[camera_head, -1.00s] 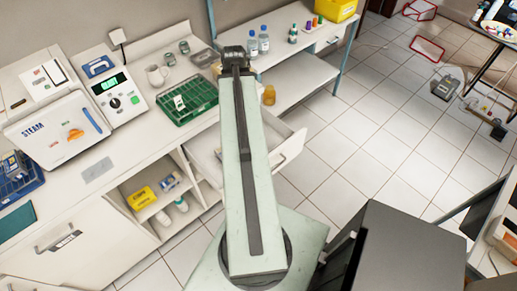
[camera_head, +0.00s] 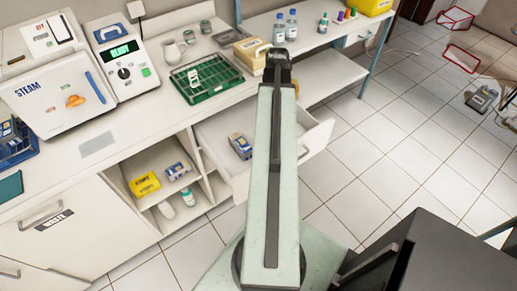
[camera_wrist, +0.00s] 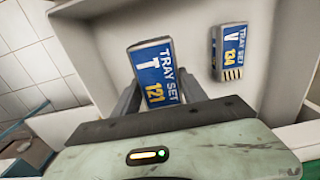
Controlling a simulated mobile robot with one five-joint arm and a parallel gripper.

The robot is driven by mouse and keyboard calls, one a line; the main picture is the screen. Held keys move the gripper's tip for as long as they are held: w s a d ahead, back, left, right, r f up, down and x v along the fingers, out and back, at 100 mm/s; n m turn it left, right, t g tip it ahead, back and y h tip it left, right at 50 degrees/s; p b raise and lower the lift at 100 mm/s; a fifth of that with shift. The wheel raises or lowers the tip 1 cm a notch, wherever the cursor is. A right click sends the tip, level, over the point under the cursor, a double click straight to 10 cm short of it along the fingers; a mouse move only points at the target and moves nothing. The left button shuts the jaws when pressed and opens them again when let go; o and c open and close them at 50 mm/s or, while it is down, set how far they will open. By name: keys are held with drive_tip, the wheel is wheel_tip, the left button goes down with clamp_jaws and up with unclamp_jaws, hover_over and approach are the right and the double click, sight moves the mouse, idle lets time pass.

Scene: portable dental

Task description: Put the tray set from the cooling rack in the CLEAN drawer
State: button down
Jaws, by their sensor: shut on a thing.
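In the wrist view my gripper (camera_wrist: 156,86) is shut on a blue and grey tray set (camera_wrist: 152,62) labelled "TRAY SET T 121". It holds the set over the inside of a pale open drawer (camera_wrist: 200,18). A second set (camera_wrist: 229,52), marked "V 124", lies in the drawer to the right, apart from the held one. In the head view the open drawer (camera_head: 316,140) has a blue-labelled pack (camera_head: 240,146) in it. My gripper is hidden behind my arm there. The green cooling rack (camera_head: 208,95) stands on the counter with a small white and green card on it. No CLEAN label is readable.
The steriliser (camera_head: 62,95) and a mug stand on the counter (camera_head: 140,120) left of the rack. A shelf below holds a yellow box (camera_head: 145,185) and bottles. A WASTE-marked front (camera_head: 50,228) is at lower left.

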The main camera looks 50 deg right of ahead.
wheel_tip(320, 180, down, 10)
drive_tip(key=b, duration=1)
drive_tip(key=shift+f, duration=0.15)
drive_tip(key=shift+r, duration=0.2)
drive_tip(key=shift+f, duration=0.2)
drive_tip(key=c, duration=0.6)
unclamp_jaws()
wheel_tip(320, 180, up, 13)
drive_tip(key=p, duration=1.2)
drive_tip(key=shift+f+p, duration=0.15)
drive_tip(key=shift+p, duration=0.15)
drive_tip(key=shift+f, duration=0.1)
